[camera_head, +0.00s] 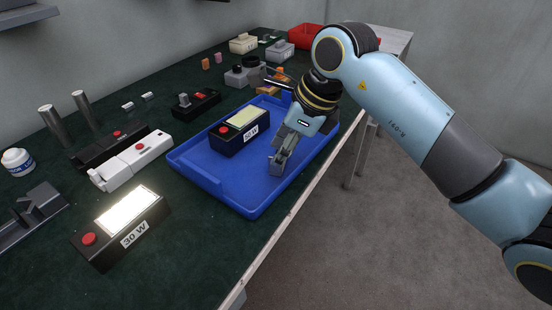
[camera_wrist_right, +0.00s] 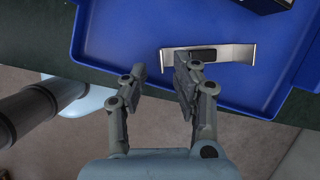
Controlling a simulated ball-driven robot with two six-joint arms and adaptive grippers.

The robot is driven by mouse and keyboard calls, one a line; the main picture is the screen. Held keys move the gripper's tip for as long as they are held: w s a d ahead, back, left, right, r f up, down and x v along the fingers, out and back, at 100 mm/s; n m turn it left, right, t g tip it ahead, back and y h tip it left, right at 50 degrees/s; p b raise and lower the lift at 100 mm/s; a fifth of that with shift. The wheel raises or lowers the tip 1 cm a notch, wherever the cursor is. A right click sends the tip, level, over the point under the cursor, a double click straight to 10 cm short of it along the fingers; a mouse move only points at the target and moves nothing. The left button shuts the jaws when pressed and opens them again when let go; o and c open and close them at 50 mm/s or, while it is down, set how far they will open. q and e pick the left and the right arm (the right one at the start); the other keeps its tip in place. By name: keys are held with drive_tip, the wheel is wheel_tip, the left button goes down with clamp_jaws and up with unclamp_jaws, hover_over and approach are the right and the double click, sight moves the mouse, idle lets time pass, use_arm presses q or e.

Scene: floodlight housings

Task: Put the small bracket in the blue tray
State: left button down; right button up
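The small bracket (camera_wrist_right: 236,53) is a pale metal strip with bent ends and a dark patch near its middle. In the right wrist view it lies over the blue tray (camera_wrist_right: 120,30), inside its rim. My right gripper (camera_wrist_right: 158,68) is open, with a clear gap between its fingers. One finger's tip overlaps the bracket's left part in the picture; whether they touch cannot be told. In the head view my right gripper (camera_head: 276,164) is low over the right part of the blue tray (camera_head: 256,205), and the bracket cannot be made out. My left gripper is not in view.
A lit 35 W floodlight (camera_head: 238,132) stands in the tray, left of my gripper. A lit 30 W floodlight (camera_head: 122,227), a white housing (camera_head: 130,165) and dark housings stand on the green bench. The bench's front edge runs close along the tray's right side.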

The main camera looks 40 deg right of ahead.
drive_tip(key=v, duration=0.7)
drive_tip(key=shift+r, duration=0.3)
drive_tip(key=shift+s+d, duration=0.1)
